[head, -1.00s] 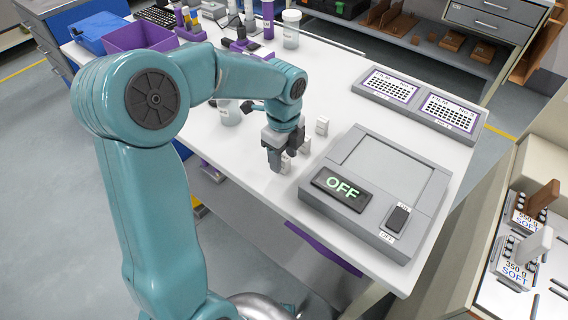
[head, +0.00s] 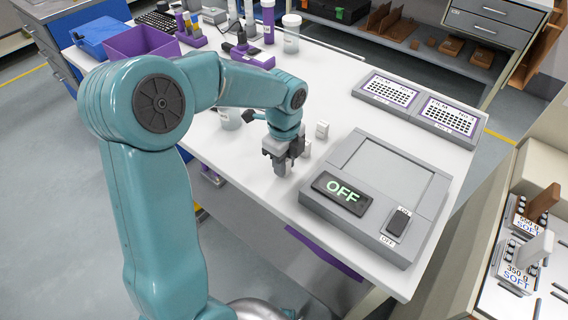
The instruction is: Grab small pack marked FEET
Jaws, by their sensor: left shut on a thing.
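My left gripper (head: 279,169) is low over the front edge area of the white table (head: 245,165), left of the grey device. It is shut on a small pack, which the fingers mostly hide. One small white pack (head: 322,130) stands behind and to the right of the gripper. Another small pack (head: 305,149) is just beside the gripper, partly hidden by it. Markings on the packs are too small to read, so I cannot tell which is FEET. My right gripper is out of view.
A grey device with an OFF display (head: 342,190) stands close on the right. Two perforated panels (head: 448,116) lie at the back right. A clear cup (head: 229,120) is partly behind my arm. A purple bin (head: 142,42) stands at the back left.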

